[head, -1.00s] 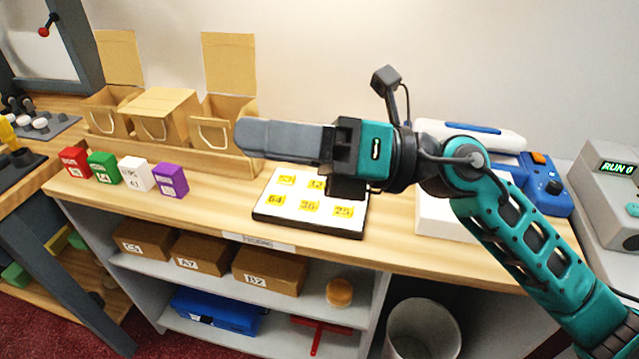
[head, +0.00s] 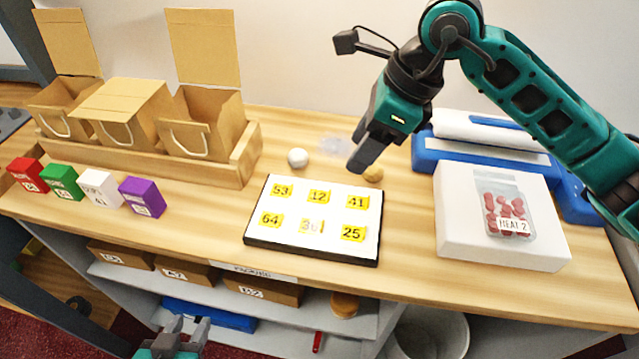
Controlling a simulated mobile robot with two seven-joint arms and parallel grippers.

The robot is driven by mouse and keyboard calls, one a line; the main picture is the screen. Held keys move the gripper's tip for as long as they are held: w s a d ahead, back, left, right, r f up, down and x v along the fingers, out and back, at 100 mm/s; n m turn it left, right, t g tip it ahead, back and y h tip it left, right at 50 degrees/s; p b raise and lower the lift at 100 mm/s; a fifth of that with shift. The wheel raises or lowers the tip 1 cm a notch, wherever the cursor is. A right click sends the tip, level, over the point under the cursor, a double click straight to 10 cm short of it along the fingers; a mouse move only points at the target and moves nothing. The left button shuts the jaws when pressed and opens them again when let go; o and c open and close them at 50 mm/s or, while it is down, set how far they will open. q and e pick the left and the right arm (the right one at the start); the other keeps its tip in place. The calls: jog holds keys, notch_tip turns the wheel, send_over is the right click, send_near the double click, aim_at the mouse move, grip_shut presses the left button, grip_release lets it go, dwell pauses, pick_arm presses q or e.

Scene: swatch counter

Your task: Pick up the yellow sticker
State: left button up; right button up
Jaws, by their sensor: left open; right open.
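Several yellow number stickers lie in two rows on a white board with a black edge (head: 260,240): 53 (head: 281,190), 12 (head: 319,196), 41 (head: 357,202), 64 (head: 271,220), 36 (head: 312,226) and 25 (head: 352,233). The 36 looks paler and washed out. My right gripper (head: 360,162) is open, above the counter beyond the board's back edge, pointing down. Its far finger is hard to make out. My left gripper (head: 188,326) is open and empty, low at the bottom edge in front of the counter.
A white ball (head: 297,157) and an orange-yellow round thing (head: 373,174) lie behind the board. A faint clear item (head: 336,146) is near them. A white box (head: 460,240) bears a pouch of red pieces (head: 508,208). Cardboard boxes (head: 122,112) and small coloured boxes (head: 141,196) stand left.

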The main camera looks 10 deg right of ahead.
send_near(327, 198)
jog(key=shift+a+f, duration=0.35)
jog(key=shift+f, duration=0.15)
jog(key=x, duration=0.5)
jog(key=shift+w+d+f, duration=0.1)
jog(key=shift+w+f, duration=0.15)
jog(key=shift+f, duration=0.05)
jog(key=c, duration=0.9)
